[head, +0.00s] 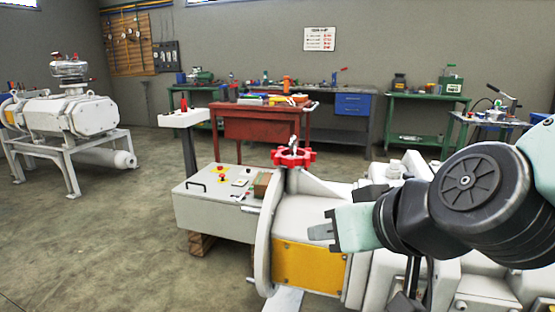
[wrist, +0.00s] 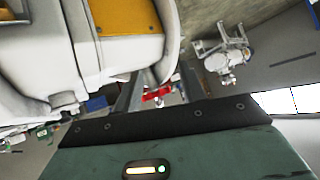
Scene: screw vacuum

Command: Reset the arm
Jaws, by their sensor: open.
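My arm reaches in from the right of the head view. My gripper (head: 322,231) is in front of the white vacuum machine (head: 318,193), near its yellow panel (head: 308,266). In the wrist view my gripper (wrist: 160,86) has its two fingers apart, with nothing held between them. The red handwheel (head: 293,157) sits on top of the machine, above and left of my gripper in the head view. In the wrist view the handwheel (wrist: 157,94) shows beyond the gap between the fingers. My wrist hides part of the machine's right side.
A grey control box (head: 215,207) stands left of the machine. A red workbench (head: 262,125), a blue-drawer bench (head: 354,104) and green tables (head: 427,138) stand behind. A second machine (head: 75,115) is at the far left. The floor (head: 120,235) at the left is clear.

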